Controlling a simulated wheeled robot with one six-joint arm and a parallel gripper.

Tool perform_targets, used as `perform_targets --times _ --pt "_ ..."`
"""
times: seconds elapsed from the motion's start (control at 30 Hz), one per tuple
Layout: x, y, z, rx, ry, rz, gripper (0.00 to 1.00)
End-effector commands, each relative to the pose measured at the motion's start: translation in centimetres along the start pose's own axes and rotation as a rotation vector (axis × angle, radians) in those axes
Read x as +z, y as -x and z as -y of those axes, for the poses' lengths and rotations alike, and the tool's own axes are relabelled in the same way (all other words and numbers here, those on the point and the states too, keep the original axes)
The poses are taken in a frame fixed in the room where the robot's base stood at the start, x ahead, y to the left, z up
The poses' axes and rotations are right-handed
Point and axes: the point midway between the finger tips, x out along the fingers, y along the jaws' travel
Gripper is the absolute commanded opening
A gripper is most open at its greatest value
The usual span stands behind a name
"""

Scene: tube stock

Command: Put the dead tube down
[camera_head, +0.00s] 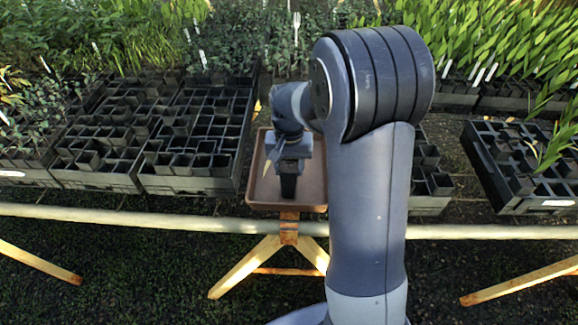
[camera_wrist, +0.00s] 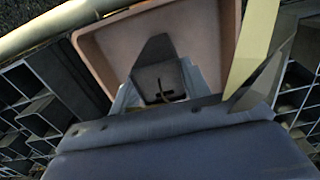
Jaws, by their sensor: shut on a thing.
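My gripper (camera_head: 290,165) is shut on a black square tube (camera_head: 288,187), the dead tube, which hangs below it over the brown tray (camera_head: 314,180). In the wrist view the tube (camera_wrist: 150,72) shows dark soil and a thin, withered stem inside. The pinkish-brown tray (camera_wrist: 100,45) lies beyond it in that view. The tray floor around the tube looks bare. I cannot tell whether the tube's base touches the tray floor.
Black crates of tubes stand on the left (camera_head: 190,184) and right (camera_head: 515,190). A pale pipe (camera_head: 150,220) runs across in front, with wooden trestle legs (camera_head: 245,265) below. A pale yellow strip (camera_wrist: 254,42) crosses the tray's edge in the wrist view. My arm hides part of the bench.

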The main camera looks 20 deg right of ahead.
Motion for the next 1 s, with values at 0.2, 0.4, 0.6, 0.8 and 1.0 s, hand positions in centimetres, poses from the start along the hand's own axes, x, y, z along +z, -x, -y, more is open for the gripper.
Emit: perform_targets --times 0.2,0.4,0.6,0.8,1.0 --pt "-0.1 0.0 0.0 -0.001 0.000 -0.002 0.04" --pt "0.0 -0.2 0.0 -0.001 0.000 -0.002 0.54" --pt "0.0 -0.1 0.0 -0.001 0.000 -0.002 0.66" --pt "-0.1 0.0 0.0 -0.001 0.000 -0.002 0.66" --pt "-0.1 2.1 0.1 -0.002 0.000 -0.007 0.66"
